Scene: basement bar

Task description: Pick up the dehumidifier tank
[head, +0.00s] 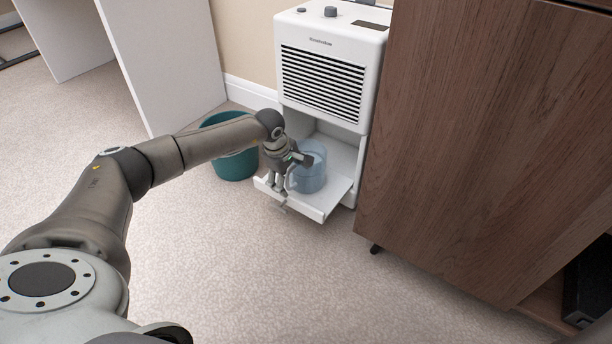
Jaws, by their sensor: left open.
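The white dehumidifier (326,70) stands against the wall, with its lower drawer (337,190) pulled out at the front. The tank (312,172), a translucent blue container with a handle on its left side, sits upright in the open drawer. My left gripper (281,194) is open at the tank's left side, by the handle, and hides part of it. I cannot tell whether the fingers touch the handle. My right gripper is not in view.
A teal bin (236,165) stands on the floor left of the drawer, behind my left forearm. A brown wooden cabinet (470,140) stands close on the right. White panels (168,60) are at the back left. The carpet (250,265) in front is clear.

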